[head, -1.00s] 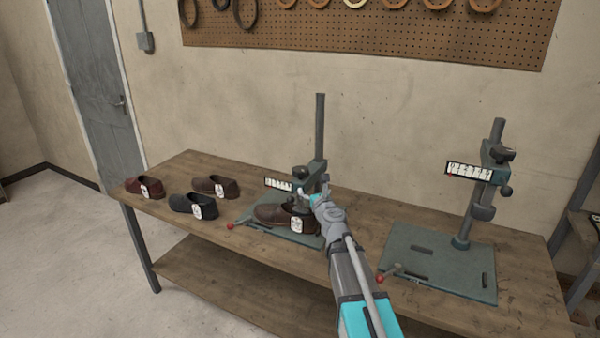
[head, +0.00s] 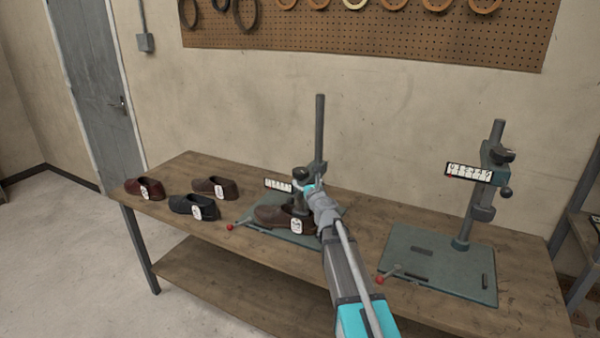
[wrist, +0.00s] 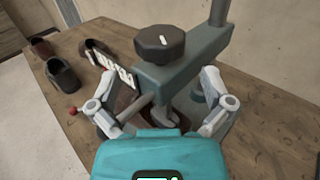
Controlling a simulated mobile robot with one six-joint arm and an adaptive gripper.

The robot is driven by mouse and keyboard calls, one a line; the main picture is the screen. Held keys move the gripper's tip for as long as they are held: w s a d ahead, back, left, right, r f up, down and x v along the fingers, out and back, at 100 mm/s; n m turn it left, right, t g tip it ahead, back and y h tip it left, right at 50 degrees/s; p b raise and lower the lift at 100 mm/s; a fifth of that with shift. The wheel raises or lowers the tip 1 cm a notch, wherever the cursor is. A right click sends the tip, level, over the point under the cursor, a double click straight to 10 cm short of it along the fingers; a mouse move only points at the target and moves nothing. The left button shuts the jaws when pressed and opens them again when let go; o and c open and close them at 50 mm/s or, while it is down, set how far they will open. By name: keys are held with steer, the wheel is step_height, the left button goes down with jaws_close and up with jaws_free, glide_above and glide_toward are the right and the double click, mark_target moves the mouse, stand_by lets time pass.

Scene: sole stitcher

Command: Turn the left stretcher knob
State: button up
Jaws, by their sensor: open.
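The left stretcher (head: 319,150) stands on the bench with a brown shoe (head: 270,215) on its base. Its dark knob (wrist: 160,42), with a white mark on top, shows in the wrist view above the stretcher's grey-green head, and also in the head view (head: 300,173). My gripper (wrist: 160,108) is open, its two fingers spread to either side below the knob, around part of the stretcher head. The fingers look apart from the knob. In the head view my arm hides part of the stretcher and the gripper's fingertips.
A numbered scale plate (head: 278,185) sticks out left of the stretcher head. Several shoes stand at the bench's left, including a black one (head: 192,206). A second stretcher (head: 468,215) stands at right. A red-tipped lever (head: 230,227) is at the left base's front.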

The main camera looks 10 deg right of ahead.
mark_target(298, 167)
steer(key=w, duration=0.5)
steer(key=w+a, duration=0.1)
steer(key=w, duration=0.1)
steer(key=shift+w, duration=0.3)
steer(key=c, duration=0.9)
